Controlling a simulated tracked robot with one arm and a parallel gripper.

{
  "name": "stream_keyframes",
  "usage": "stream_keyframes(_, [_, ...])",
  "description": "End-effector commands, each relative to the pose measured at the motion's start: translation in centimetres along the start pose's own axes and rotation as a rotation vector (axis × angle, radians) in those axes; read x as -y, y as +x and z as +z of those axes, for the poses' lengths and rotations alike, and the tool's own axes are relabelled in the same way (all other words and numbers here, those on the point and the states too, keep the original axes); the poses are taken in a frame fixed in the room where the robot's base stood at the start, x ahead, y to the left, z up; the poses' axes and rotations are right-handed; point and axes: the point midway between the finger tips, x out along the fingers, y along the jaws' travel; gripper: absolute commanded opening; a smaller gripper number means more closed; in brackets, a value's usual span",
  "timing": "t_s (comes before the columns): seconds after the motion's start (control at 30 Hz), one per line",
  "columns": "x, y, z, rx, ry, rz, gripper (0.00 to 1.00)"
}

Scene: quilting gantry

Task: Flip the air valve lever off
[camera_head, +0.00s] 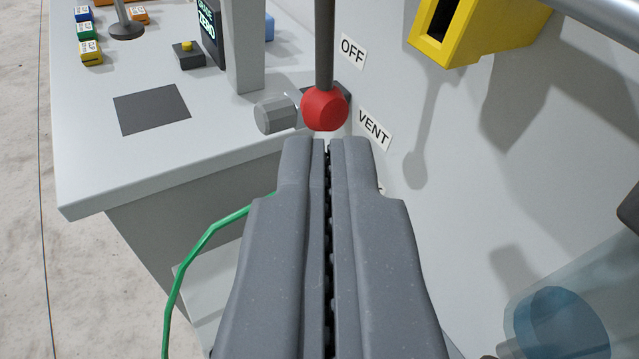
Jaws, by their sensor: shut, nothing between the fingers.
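My gripper (327,142) fills the lower middle of the view, its two grey fingers closed together with nothing between them. Just beyond the fingertips is the red ball knob (325,108) of a lever with a dark rod (324,45) that runs up out of the top of the view. I cannot tell whether the fingertips touch the knob. An OFF label (352,51) is on the wall right of the rod, and a VENT label (374,130) is lower right of the knob. A grey valve fitting (276,115) sits left of the knob, and part of the mount is hidden behind it.
A light bench (85,170) at left bears a dark square (151,106), a yellow-button box (188,54), a grey post (243,45) and small coloured blocks (90,52). A yellow holder (455,38) is upper right. A green hose (196,246) hangs left of my gripper. A clear cylinder (562,315) is lower right.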

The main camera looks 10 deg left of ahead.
Motion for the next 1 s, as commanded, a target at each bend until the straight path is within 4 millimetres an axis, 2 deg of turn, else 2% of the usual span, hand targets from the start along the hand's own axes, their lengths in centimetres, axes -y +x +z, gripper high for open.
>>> stream_keyframes(0.6, [0.1,7.7,-0.1,0.000,-0.001,-0.002,0.00])
stream_keyframes(0.8, [0.1,9.2,-0.2,-0.001,-0.001,-0.001,0.00])
stream_keyframes(1.0, [0.0,9.8,-0.1,-0.001,-0.002,0.000,0.00])
